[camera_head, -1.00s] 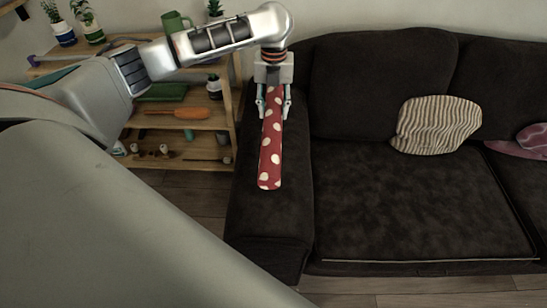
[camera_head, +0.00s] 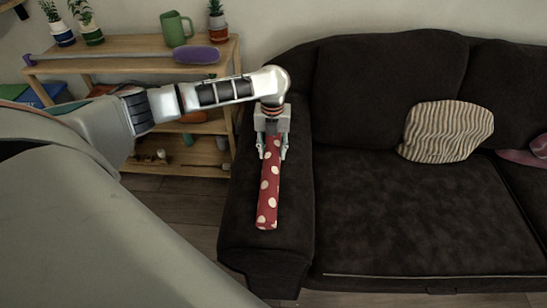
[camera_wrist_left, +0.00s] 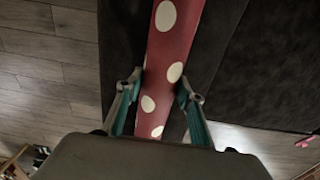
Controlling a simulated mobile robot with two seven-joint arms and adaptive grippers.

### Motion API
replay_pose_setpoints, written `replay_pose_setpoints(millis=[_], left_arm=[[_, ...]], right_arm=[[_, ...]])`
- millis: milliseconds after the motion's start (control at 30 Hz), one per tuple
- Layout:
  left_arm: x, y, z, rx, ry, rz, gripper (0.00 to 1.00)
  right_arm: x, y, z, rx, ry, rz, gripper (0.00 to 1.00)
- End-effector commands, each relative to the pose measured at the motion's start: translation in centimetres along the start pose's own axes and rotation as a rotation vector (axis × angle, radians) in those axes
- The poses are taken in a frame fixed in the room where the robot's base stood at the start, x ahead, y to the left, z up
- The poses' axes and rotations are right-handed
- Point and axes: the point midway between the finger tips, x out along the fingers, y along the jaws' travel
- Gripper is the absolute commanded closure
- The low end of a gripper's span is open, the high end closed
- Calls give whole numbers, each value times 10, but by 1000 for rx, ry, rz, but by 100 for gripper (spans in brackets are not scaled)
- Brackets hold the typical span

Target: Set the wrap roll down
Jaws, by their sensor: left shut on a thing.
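The wrap roll (camera_head: 269,195) is a long red tube with cream dots. My left gripper (camera_head: 271,153) is shut on it near its far end, and the roll points toward me over the sofa's left armrest (camera_head: 233,215). In the left wrist view the roll (camera_wrist_left: 172,50) runs up between the fingers of the left gripper (camera_wrist_left: 160,95), with the dark sofa behind it. I cannot tell whether the roll touches the armrest. My right gripper is not in view.
A dark sofa (camera_head: 400,215) fills the right side, with a striped cushion (camera_head: 447,131) on it. A wooden shelf (camera_head: 130,68) at the left holds potted plants, a green mug (camera_head: 176,30) and a purple object (camera_head: 188,55). The seat's left part is bare.

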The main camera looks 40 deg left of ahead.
Motion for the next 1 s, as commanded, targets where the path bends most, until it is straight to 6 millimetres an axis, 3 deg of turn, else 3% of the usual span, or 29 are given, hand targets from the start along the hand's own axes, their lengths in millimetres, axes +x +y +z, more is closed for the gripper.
replay_pose_setpoints(millis=[33, 133, 533, 567, 600, 1000], left_arm=[[17, 1, -2, 0, 8, 6, 88], [30, 1, -2, -2, 7, 4, 88], [32, 0, 0, -1, 1, 1, 88], [32, 0, 0, -1, 1, 1, 58], [32, 0, 0, -1, 1, 1, 47], [29, 0, 0, -1, 0, 1, 46]], right_arm=[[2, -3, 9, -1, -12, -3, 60], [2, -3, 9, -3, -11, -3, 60], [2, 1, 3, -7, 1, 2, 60], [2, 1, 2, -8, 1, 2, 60], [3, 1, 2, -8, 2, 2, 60], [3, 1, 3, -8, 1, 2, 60]])
